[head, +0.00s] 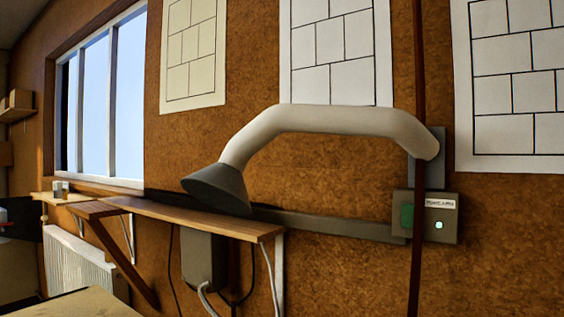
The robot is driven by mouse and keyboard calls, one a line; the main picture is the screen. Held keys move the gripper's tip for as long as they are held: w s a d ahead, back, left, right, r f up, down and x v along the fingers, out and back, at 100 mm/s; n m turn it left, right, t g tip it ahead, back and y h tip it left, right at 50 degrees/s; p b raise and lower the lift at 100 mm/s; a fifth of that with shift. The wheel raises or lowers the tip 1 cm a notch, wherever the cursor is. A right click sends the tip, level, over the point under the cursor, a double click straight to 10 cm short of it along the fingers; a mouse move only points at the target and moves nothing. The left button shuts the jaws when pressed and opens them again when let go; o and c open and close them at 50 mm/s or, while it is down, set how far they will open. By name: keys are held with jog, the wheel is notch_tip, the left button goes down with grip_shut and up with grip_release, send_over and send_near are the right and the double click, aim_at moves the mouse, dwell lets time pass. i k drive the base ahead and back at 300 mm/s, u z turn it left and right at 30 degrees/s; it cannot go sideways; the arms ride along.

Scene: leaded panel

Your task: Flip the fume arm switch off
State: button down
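The fume arm (320,120) is a thick pale tube on the brown wall, bent down to a dark grey hood (217,187) at its left end. Its right end meets a grey wall plate (428,172). Below that plate is a grey switch box (448,232) with a small white label (441,204) whose print is hard to read. The box has a green switch piece (407,217) at its left and a small lit green-white light (439,225). A thin dark vertical bar passes in front of the box. My gripper is not in view.
A narrow wooden shelf (190,220) on brackets runs along the wall below the hood. A dark box (203,262) and cables hang under it. A radiator (80,262) and window are at left. A pale tabletop (75,304) shows at bottom left.

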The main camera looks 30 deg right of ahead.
aim_at(407, 209)
jog(key=z, duration=1.6)
jog(key=k, duration=0.5)
jog(key=z, duration=0.35)
jog(key=i, duration=0.45)
jog(key=u, duration=0.45)
